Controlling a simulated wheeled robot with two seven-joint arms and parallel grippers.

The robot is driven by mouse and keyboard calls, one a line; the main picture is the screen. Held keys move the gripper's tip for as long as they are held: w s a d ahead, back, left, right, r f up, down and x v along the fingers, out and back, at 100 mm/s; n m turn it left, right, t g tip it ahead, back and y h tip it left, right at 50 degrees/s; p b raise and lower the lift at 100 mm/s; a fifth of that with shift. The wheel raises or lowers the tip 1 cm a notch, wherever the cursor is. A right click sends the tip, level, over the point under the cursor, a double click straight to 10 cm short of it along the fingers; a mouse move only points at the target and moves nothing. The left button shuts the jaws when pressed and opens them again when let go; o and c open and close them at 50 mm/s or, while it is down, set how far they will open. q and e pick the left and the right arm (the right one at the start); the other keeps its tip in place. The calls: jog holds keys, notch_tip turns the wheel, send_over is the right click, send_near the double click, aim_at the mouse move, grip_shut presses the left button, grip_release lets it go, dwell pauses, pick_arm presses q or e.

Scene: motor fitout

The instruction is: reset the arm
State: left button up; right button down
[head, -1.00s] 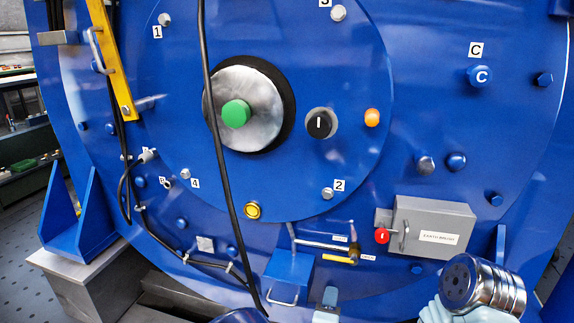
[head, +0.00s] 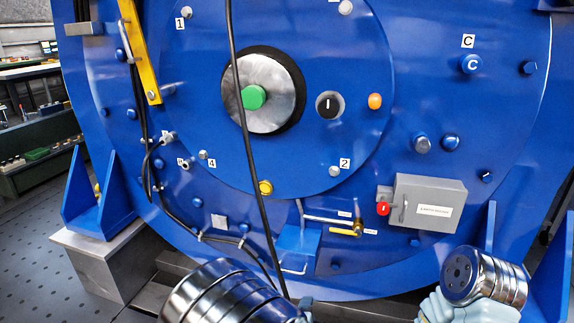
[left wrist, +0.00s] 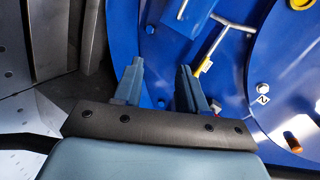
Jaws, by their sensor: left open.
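My left gripper (left wrist: 160,66) is open and empty in the left wrist view, its two grey fingers apart in front of the blue motor face. A T-shaped metal handle with a yellow part (left wrist: 204,66) lies beyond the right finger, apart from it. In the head view my left arm's silver link (head: 225,293) shows at the bottom centre; the gripper itself is not clearly seen there. My right arm's silver link (head: 485,278) is at the lower right, and its gripper is out of the picture.
The blue motor face (head: 380,245) fills the head view, with a green knob (head: 253,97), a black knob (head: 329,104) and a grey box (head: 430,203) with a red knob (head: 383,209). A black cable (head: 240,110) hangs down in front. Dark floor (head: 40,260) lies at left.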

pick_arm(q)
jog(key=s+a+f+n+g+y, duration=0.1)
jog(key=s+a+f+n+g, duration=0.2)
jog(key=a+f+n, duration=0.4)
jog(key=s+a+f+n+g, duration=0.25)
jog(key=a+f, duration=0.25)
jog(key=f, duration=0.3)
jog(key=s+a+f+n+g+h, duration=0.1)
jog(key=s+a+f+n+g, duration=0.1)
jog(key=s+n, duration=0.3)
jog(key=s+a+f+n+g+h+p, duration=0.1)
jog(key=s+f+n+g, duration=0.3)
jog(key=s, duration=0.4)
jog(key=shift+a+f+n, duration=0.3)
jog(key=shift+a+n, duration=0.45)
jog(key=shift+g, duration=0.25)
